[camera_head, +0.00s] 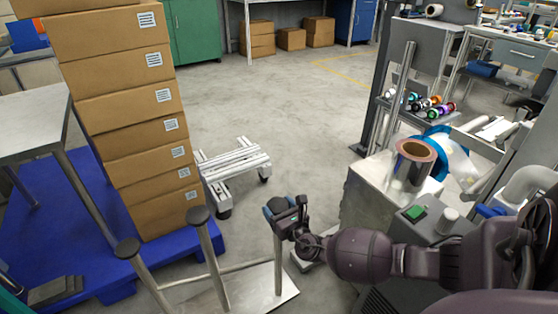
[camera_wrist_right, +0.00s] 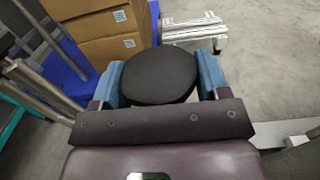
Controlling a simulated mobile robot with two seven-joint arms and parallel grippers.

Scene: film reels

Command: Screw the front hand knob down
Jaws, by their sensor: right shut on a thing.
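A black round knob (camera_wrist_right: 160,75) sits between the two blue fingers of my right gripper (camera_wrist_right: 160,82), which is shut on it from both sides. In the head view my right gripper (camera_head: 280,207) is at the top of an upright metal post (camera_head: 278,262), and largely hides the knob there. Two more posts with black knobs stand to its left, a middle knob (camera_head: 199,215) and a left knob (camera_head: 127,247). Both are apart from my gripper. The thread under the held knob is hidden. My left gripper is not in view.
A tall stack of cardboard boxes (camera_head: 130,130) stands on a blue pallet (camera_head: 105,285) at the left. A low white wheeled dolly (camera_head: 235,163) is behind the posts. A machine with a copper-coloured roll (camera_head: 414,165) stands at the right.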

